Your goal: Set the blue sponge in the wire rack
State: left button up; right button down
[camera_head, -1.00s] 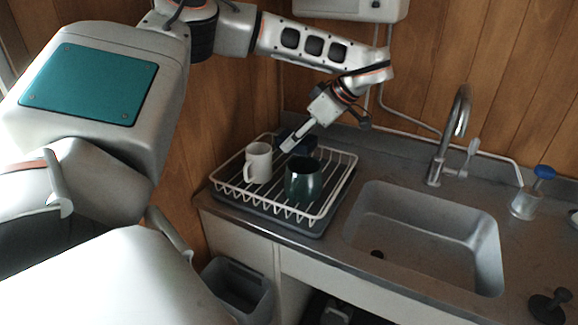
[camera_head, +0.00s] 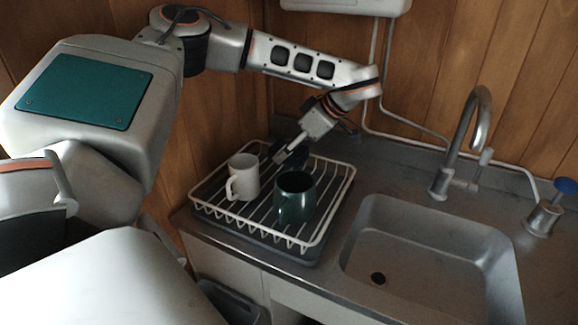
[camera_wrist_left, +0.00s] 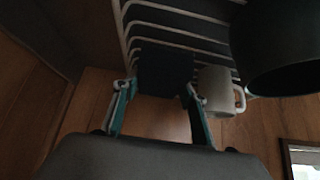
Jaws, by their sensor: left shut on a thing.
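The white wire rack (camera_head: 335,206) stands on the counter left of the sink. My left gripper (camera_head: 284,157) reaches down to the rack's back part, behind the mugs. It is shut on the blue sponge (camera_head: 302,157), which looks almost black in the dim light and is partly hidden by the fingers. In the left wrist view the sponge (camera_wrist_left: 165,70) sits between the two teal-sided fingers (camera_wrist_left: 158,103), in front of the rack's wires (camera_wrist_left: 190,17). I cannot tell whether the sponge touches the wires. My right gripper is not in view.
A white mug (camera_head: 244,180) and a dark green mug (camera_head: 295,200) stand in the rack, close in front of the gripper. The sink (camera_head: 425,250) and tap (camera_head: 462,140) are to the right. The wooden wall (camera_head: 420,70) is close behind.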

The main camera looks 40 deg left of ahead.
aim_at(289, 163)
pick_arm(q)
jog(key=shift+f, duration=0.95)
notch_tip(289, 163, down, 2)
jog(key=shift+f+b, duration=0.2)
jog(key=shift+b, duration=0.35)
jog(key=shift+f, duration=0.3)
jog(key=shift+w, duration=0.1)
jog(key=shift+r, duration=0.1)
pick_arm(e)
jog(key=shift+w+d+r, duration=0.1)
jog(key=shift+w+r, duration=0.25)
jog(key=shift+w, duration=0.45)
